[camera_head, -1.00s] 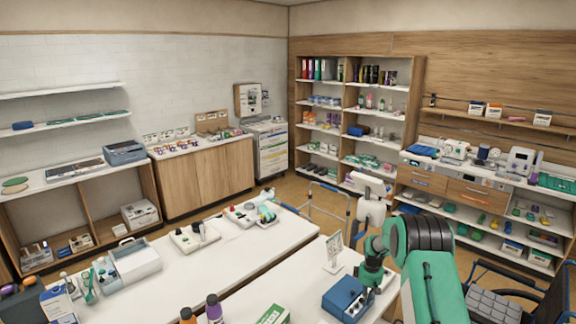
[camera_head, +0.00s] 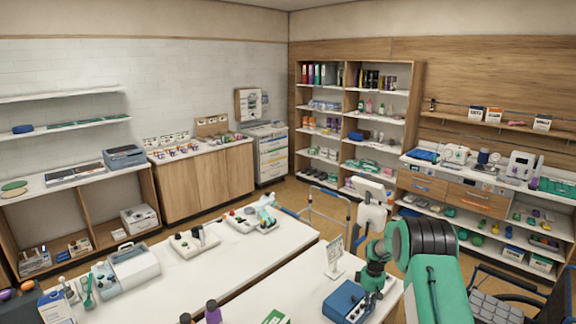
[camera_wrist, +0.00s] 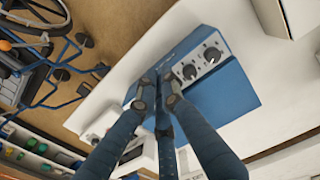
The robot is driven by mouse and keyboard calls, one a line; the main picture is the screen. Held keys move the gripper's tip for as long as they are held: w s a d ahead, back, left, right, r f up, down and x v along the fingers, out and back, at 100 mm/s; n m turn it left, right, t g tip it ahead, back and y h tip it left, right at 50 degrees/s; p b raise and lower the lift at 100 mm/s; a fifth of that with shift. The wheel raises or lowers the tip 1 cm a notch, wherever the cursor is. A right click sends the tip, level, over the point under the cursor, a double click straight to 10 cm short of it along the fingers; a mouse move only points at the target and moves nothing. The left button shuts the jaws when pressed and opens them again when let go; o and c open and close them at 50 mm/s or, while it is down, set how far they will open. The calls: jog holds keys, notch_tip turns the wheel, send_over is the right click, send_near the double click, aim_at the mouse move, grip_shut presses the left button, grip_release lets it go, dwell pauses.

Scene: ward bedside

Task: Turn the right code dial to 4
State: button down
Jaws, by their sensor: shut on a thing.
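A blue box (camera_head: 343,302) stands on the near white table, at the lower right of the head view. In the wrist view, the blue box (camera_wrist: 235,88) has a grey panel with two dark round dials showing, one (camera_wrist: 190,72) nearer my fingers and one (camera_wrist: 212,54) farther off. My gripper (camera_wrist: 160,88) is down at the panel's end beside these dials. Its fingers are closed together there on what seems to be the right code dial, which they hide. I cannot read its setting. In the head view my gripper (camera_head: 372,285) is at the box's right end.
A small sign stand (camera_head: 333,255) is just behind the box. Bottles (camera_head: 213,311) and a green-and-white carton (camera_head: 277,317) are to its left. A wheelchair (camera_head: 500,305) stands at the right. The white table (camera_head: 285,285) is clear left of the sign.

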jog(key=shift+r+p, duration=0.45)
jog(key=shift+r, duration=2.2)
jog(key=shift+r, duration=0.15)
jog(key=s+a+r+m+b, duration=0.1)
jog(key=s+r, duration=0.2)
jog(key=r, duration=0.4)
jog(key=s+a+r+t+b, duration=0.1)
jog(key=s+a+r, duration=0.1)
jog(key=r, duration=0.4)
jog(key=s+a+r+m+b, duration=0.1)
jog(key=s+r, duration=0.2)
jog(key=r, duration=0.4)
jog(key=s+a+r+m+t+b, duration=0.2)
jog(key=s+a+r+b, duration=0.2)
jog(key=s+r, duration=0.95)
jog(key=s+a+m+t+b, duration=0.1)
jog(key=s+a+m+b, duration=0.1)
jog(key=s, duration=1.6)
jog(key=s+a+f+m+t+b, duration=0.1)
jog(key=s+a+m+b, duration=0.2)
jog(key=s, duration=1.5)
jog(key=shift+s+a+f+t+b, duration=0.15)
jog(key=shift+s+t+b, duration=0.2)
jog(key=shift+b, duration=0.25)
